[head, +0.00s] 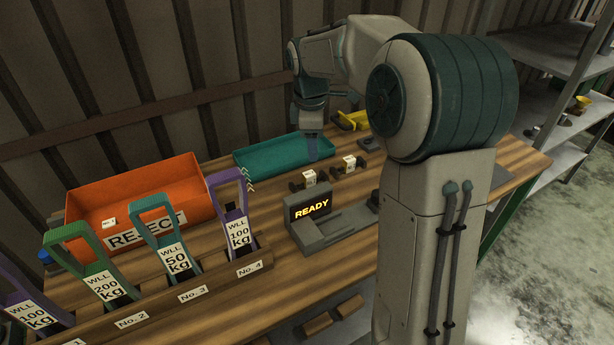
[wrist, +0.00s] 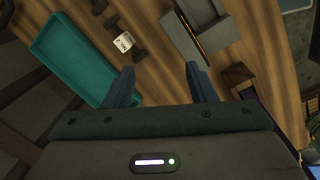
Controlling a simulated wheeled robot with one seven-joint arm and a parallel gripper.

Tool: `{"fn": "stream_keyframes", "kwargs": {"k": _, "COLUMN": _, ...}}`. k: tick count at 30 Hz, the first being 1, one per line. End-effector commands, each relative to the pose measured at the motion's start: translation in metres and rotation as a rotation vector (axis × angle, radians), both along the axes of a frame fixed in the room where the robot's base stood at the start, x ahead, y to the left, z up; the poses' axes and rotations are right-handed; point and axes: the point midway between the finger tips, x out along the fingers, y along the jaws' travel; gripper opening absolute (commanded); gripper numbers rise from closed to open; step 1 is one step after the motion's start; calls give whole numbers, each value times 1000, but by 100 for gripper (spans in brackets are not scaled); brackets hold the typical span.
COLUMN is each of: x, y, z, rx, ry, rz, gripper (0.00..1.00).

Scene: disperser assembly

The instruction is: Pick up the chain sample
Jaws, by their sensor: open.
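Two small dark pieces with white tags lie on the wooden bench: one left (head: 309,178) and one right (head: 349,163), between the teal tray and the grey device. They look like chain samples, but their links are too small to make out. The wrist view shows one white-tagged piece (wrist: 125,42), ahead and left of the fingers; I cannot tell which of the two it is. My gripper (head: 312,152) is over the bench by the teal tray's right end. In the wrist view its fingers (wrist: 160,85) are apart, with only bare wood seen between them.
The teal tray (head: 246,172) is behind the pieces. A grey device (head: 338,228) showing READY stands in front. An orange REJECT bin (head: 172,182) is at left. A wooden rack (head: 225,278) holds several tagged slings in front. A yellow object (head: 351,121) is at the back.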

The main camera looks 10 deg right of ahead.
Motion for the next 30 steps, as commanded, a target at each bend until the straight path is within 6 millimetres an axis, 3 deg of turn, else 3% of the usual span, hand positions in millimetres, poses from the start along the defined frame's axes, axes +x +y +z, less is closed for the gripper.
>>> {"fn": "stream_keyframes", "kwargs": {"k": 1, "x": 16, "y": -1, "z": -9, "rx": 3, "ry": 17, "rz": 63, "gripper": 51}}
{"fn": "stream_keyframes", "kwargs": {"k": 6, "x": 60, "y": -5, "z": -31, "rx": 15, "ry": 58, "rz": 292, "gripper": 51}}
{"fn": "stream_keyframes", "kwargs": {"k": 12, "x": 93, "y": -11, "z": -53, "rx": 36, "ry": 83, "rz": 476, "gripper": 51}}
{"fn": "stream_keyframes", "kwargs": {"k": 20, "x": 105, "y": -14, "z": -73, "rx": 46, "ry": 93, "rz": 553, "gripper": 51}}
{"fn": "stream_keyframes", "kwargs": {"k": 30, "x": 104, "y": -14, "z": -135, "rx": 45, "ry": 93, "rz": 552, "gripper": 51}}
